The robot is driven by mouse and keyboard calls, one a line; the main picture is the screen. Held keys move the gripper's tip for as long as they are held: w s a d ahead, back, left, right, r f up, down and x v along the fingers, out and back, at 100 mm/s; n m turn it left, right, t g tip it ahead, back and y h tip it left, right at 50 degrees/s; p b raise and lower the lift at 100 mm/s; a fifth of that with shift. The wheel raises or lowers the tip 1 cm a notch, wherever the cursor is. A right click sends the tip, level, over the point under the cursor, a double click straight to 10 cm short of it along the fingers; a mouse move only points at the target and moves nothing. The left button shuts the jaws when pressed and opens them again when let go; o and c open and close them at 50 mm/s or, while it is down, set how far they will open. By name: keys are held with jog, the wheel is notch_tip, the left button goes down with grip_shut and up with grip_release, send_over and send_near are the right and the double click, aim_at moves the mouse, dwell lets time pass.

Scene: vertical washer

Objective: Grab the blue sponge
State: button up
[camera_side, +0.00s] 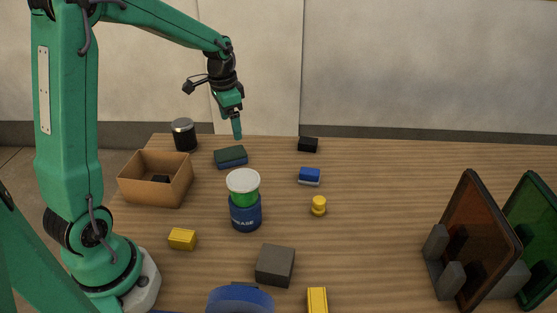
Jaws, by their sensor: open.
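The blue sponge (231,157) lies flat near the back of the wooden table, left of centre. Its top is dark green and its lower side is blue. My gripper (238,130) hangs above the table's back edge, over the sponge and slightly to its right, pointing down. It is open and empty, apart from the sponge; the fingers overlap in this view, so the gap does not show.
A cardboard box (150,192) and a black can (184,135) stand left of the sponge. A blue can with a green-and-white top (244,205) stands in front. A small blue-and-white block (309,176) and a black block (308,145) lie to the right.

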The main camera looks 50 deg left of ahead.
jog(key=g, duration=0.1)
send_over(230, 153)
jog(key=shift+m, duration=0.4)
notch_tip(230, 153, down, 7)
jog(key=shift+d, duration=0.15)
jog(key=shift+f, duration=3.9)
jog(key=c, duration=1.1)
